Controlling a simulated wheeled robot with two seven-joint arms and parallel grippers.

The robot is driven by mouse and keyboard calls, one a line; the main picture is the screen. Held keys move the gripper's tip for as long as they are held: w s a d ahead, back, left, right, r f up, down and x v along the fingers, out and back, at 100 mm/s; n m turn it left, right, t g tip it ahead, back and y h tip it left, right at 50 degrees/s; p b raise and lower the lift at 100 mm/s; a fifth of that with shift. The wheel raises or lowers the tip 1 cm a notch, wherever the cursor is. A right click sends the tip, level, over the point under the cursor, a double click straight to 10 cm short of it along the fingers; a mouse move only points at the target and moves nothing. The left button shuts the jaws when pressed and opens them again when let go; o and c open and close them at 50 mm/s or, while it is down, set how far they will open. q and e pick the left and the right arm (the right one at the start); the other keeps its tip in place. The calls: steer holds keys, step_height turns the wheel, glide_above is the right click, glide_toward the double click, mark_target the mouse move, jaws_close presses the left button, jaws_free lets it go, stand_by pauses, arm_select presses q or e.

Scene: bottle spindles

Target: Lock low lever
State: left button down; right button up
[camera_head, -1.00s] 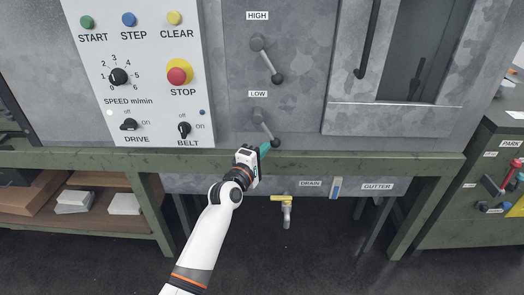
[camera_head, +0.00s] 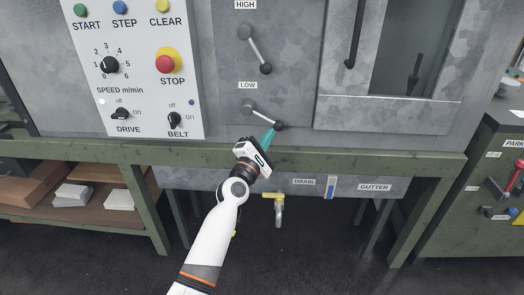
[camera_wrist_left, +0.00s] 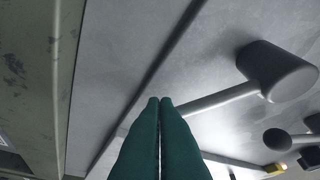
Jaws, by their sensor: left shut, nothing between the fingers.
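The low lever (camera_head: 262,116) is a grey rod under the LOW label, with a round hub at its upper left and a dark knob (camera_head: 280,126) at its lower right end. It slants down to the right. My left gripper (camera_head: 270,136) is shut and empty, its teal fingertips at the lower left of the knob. They look close to or against the lever's end; contact cannot be told. In the left wrist view the shut fingers (camera_wrist_left: 160,103) cover the end of the lever's rod (camera_wrist_left: 222,98). My right gripper is not in view.
The high lever (camera_head: 256,50) is above on the same panel. Buttons and switches (camera_head: 150,65) lie to the left, and a framed window (camera_head: 400,60) to the right. A green beam (camera_head: 340,162) runs just below; a yellow-handled drain valve (camera_head: 275,195) hangs under it.

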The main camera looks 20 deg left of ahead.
mark_target(278, 124)
arm_select(q)
steer(key=n, duration=0.1)
steer(key=d+r+n+t+y, duration=0.1)
steer(key=r+n+b, duration=0.1)
steer(key=n, duration=0.1)
steer(key=shift+w+d, duration=0.25)
steer(key=shift+d, duration=0.1)
steer(key=shift+d+r+n+t+y, duration=0.1)
steer(key=shift+r+n+t+y, duration=0.1)
steer(key=shift+n+t+y, duration=0.3)
steer(key=shift+w+d+r+n+y, duration=0.1)
steer(key=shift+r+n+y, duration=0.2)
steer(key=shift+n, duration=0.2)
steer(key=shift+r, duration=0.15)
steer(key=shift+d+r, duration=0.2)
steer(key=shift+r, duration=0.25)
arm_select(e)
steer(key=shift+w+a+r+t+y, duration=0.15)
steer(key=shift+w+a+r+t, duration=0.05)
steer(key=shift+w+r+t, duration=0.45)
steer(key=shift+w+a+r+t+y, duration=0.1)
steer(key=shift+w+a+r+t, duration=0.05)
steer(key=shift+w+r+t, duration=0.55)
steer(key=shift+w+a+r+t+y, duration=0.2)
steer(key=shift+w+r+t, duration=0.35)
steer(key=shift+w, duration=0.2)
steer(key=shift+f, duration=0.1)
